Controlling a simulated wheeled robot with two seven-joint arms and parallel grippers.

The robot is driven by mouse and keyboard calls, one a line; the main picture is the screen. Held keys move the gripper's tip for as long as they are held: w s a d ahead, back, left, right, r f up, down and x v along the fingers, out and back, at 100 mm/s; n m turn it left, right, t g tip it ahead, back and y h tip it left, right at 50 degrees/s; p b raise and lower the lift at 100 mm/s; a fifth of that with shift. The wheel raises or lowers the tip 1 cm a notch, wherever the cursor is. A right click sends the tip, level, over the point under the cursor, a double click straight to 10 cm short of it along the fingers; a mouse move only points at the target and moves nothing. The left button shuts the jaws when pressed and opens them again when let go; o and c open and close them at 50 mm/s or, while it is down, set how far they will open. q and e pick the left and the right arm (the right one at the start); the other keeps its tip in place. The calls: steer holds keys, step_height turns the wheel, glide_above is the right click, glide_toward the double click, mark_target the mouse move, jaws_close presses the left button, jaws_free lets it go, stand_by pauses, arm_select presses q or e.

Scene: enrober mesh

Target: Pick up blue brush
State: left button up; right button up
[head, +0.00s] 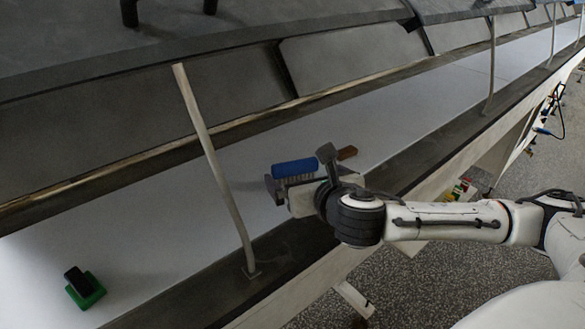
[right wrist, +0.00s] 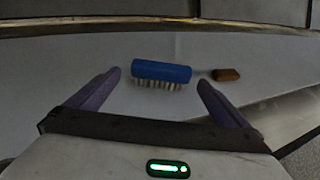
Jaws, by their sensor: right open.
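The blue brush (head: 295,168) lies on the white belt surface, its pale bristles showing along its lower side. In the right wrist view the brush (right wrist: 161,72) lies crosswise ahead of the fingers, with a thin neck leading to a brown handle end (right wrist: 226,75) on the right. My right gripper (right wrist: 160,82) is open, one finger either side of the brush's blue body, with nothing between the fingertips that I can see held. In the head view the right gripper (head: 297,172) is at the brush and hides part of it. My left gripper is not in view.
A green block with a black top (head: 85,287) sits on the white surface at lower left. A slanted metal post (head: 215,170) stands left of the right gripper. A dark rail (head: 290,255) edges the near side, and grey panels overhang the far side.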

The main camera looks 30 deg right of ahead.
mark_target(297, 171)
steer(key=shift+x, duration=3.2)
steer(key=shift+s+d+f, duration=0.1)
steer(key=shift+s, duration=0.05)
steer(key=c, duration=0.9)
